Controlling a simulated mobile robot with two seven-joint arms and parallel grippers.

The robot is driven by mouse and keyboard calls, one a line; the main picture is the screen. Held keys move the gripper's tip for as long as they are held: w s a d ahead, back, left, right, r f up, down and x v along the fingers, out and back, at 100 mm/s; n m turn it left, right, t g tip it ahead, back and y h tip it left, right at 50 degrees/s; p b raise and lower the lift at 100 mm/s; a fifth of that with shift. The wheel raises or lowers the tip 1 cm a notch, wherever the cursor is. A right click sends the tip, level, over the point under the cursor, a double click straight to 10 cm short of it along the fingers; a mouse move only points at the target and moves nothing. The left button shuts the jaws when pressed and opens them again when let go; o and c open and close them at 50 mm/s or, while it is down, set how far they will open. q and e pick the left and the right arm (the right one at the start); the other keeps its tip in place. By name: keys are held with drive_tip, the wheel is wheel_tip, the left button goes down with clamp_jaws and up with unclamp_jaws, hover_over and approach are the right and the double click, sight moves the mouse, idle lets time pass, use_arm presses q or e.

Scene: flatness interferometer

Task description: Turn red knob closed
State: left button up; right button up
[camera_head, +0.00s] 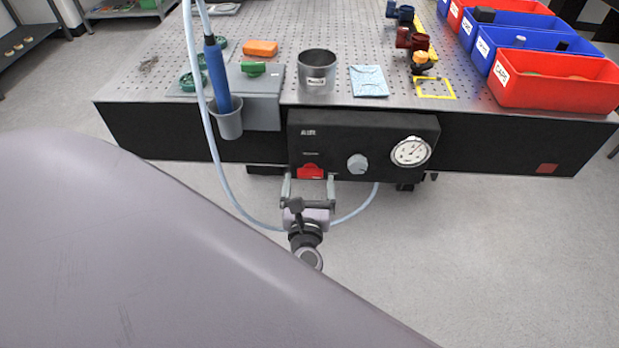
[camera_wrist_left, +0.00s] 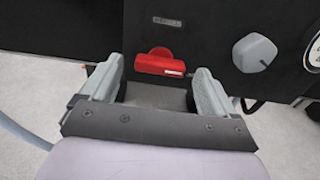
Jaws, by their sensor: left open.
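The red knob (camera_head: 311,171) is on the front of a black panel box (camera_head: 345,132) under the table edge. In the left wrist view the red knob (camera_wrist_left: 160,63) is a bar-shaped handle lying roughly level. My left gripper (camera_head: 309,178) is open in front of it, one finger to each side. In the left wrist view the fingers of my left gripper (camera_wrist_left: 157,75) reach toward the knob with gaps on both sides; contact is not visible. My right gripper is not in view.
A grey dial knob (camera_head: 357,164) and a round gauge (camera_head: 410,151) sit right of the red knob. A grey holder cup (camera_head: 228,121) with a blue-handled tool (camera_head: 217,75) hangs at left. A pale hose (camera_head: 212,140) loops down behind my gripper.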

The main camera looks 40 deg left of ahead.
use_arm(q)
drive_tip(key=shift+x, duration=1)
drive_tip(key=c, duration=1.1)
drive_tip(key=shift+o, duration=0.2)
